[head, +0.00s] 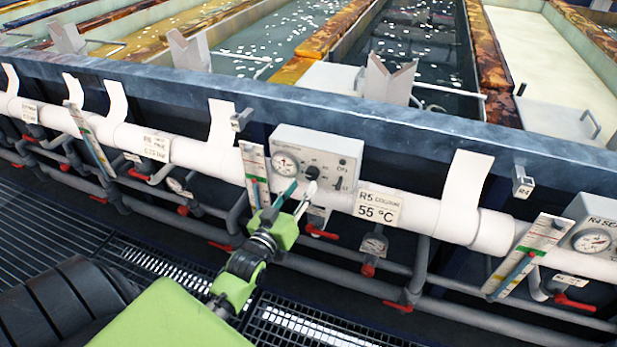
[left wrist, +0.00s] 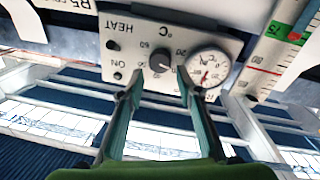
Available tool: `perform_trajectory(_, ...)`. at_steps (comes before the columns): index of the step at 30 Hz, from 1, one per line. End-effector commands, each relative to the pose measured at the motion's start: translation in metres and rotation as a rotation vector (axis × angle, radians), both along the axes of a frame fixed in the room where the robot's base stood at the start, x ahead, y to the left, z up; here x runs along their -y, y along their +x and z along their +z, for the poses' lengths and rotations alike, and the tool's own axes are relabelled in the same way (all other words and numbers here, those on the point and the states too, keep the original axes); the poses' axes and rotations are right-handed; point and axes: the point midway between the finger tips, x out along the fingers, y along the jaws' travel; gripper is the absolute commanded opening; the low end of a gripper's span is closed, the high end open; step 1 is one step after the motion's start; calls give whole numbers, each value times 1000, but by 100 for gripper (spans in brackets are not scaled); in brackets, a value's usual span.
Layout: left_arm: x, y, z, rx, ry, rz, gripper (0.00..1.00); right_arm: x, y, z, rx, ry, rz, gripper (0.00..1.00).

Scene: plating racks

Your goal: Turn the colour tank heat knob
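The heat knob (left wrist: 161,60) is a dark round knob with a pale pointer, set among temperature marks on a light grey control box (head: 343,150). In the head view the knob (head: 312,172) sits just beyond my fingertips. A label reading R5 COLOUR 55 °C (head: 378,207) hangs to the right of the box. My left gripper (head: 298,190) is open in front of the box. In the left wrist view its two green fingers (left wrist: 160,80) are spread, with tips below the knob and to either side. Contact with the knob cannot be told. My right gripper is out of view.
A round dial (left wrist: 207,68) is beside the knob on the box. A thermometer strip (head: 254,175) hangs to the box's left. A white pipe (head: 440,215) and red-handled valves (head: 320,232) run along the tank front. Tanks of liquid lie behind the blue rim (head: 280,105).

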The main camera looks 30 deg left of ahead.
Motion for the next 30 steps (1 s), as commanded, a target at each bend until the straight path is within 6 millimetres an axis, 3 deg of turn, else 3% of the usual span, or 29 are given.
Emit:
perform_trajectory(3, -4, 21, 2, 1, 0, 0, 32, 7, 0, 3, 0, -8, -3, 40)
perform_trajectory(9, -6, 42, 0, -1, 0, 0, 32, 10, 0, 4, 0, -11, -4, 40)
perform_trajectory(21, -8, 49, -1, -1, 0, 0, 32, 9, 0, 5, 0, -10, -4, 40)
perform_trajectory(25, -8, 48, -1, -1, 0, 0, 3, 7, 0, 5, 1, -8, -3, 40)
perform_trajectory(30, -8, 48, -1, -2, 2, 0, 4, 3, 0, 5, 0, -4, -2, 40)
